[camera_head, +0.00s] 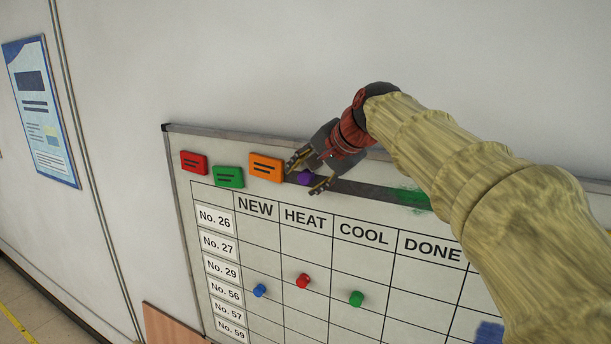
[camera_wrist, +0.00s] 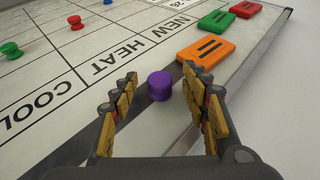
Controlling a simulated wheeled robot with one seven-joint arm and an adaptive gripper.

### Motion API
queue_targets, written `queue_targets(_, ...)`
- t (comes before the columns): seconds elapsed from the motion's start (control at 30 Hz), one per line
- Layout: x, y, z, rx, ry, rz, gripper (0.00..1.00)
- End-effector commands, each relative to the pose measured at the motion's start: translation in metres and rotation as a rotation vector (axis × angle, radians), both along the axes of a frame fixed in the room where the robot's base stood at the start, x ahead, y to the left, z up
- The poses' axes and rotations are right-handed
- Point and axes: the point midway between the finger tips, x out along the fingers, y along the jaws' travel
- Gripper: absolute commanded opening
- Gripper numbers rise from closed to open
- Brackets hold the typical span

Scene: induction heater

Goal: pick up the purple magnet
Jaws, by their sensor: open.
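The purple magnet (camera_head: 305,178) is a small round knob on the whiteboard (camera_head: 235,270), just right of an orange block. My gripper (camera_head: 307,181) is at the board's upper part, with its two fingers on either side of the magnet in the head view. In the wrist view the purple magnet (camera_wrist: 160,85) stands just ahead of and between the open fingertips of my gripper (camera_wrist: 160,82). There is a gap on both sides, and nothing is held. I cannot tell whether a finger touches the board.
The orange block (camera_head: 266,167), green block (camera_head: 228,177) and red block (camera_head: 194,162) sit along the board's top left. Blue (camera_head: 260,290), red (camera_head: 303,281) and green (camera_head: 356,298) magnets sit lower on the table grid. A dark strip runs right of the purple magnet.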

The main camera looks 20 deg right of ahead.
Motion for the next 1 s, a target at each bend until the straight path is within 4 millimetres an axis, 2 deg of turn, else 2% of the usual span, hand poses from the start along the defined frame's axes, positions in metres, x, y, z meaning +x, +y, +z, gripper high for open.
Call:
queue_targets(0.17, -0.0002, 0.0000, 0.0000, 0.000, 0.000, 0.000, 0.46)
queue_targets(0.77, -0.0004, 0.0000, 0.0003, -0.001, 0.000, 0.001, 0.11)
queue_targets(1.0, -0.0005, 0.0001, 0.0007, -0.001, 0.000, 0.001, 0.11)
